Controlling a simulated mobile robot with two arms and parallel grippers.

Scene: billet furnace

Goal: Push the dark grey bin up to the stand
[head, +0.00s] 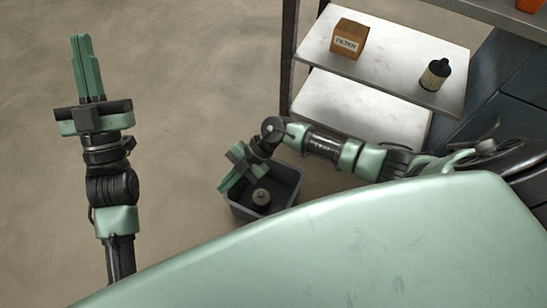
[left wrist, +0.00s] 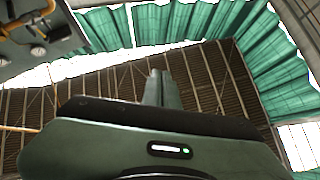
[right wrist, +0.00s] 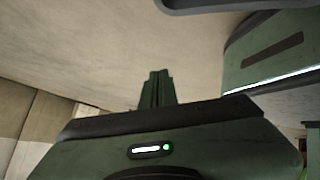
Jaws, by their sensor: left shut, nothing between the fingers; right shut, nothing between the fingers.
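The dark grey bin (head: 291,184) sits on the floor in the head view, just beyond my green body, with a small dark-capped bottle (head: 261,197) inside. The stand (head: 385,50), with white shelves on dark posts, is up and to the right of the bin, with a floor gap between them. My right gripper (head: 224,186) is shut and empty at the bin's left side, over or beside its rim; contact is unclear. Its fingers also show in the right wrist view (right wrist: 157,88). My left gripper (head: 82,42) is shut and empty, far left of the bin.
A box labelled FILTER (head: 349,39) and a dark bottle (head: 435,74) stand on the stand's upper shelf. A lower white shelf (head: 360,112) is beneath. Dark blue drawers (head: 510,75) are at the right. The floor (head: 200,60) on the left is clear.

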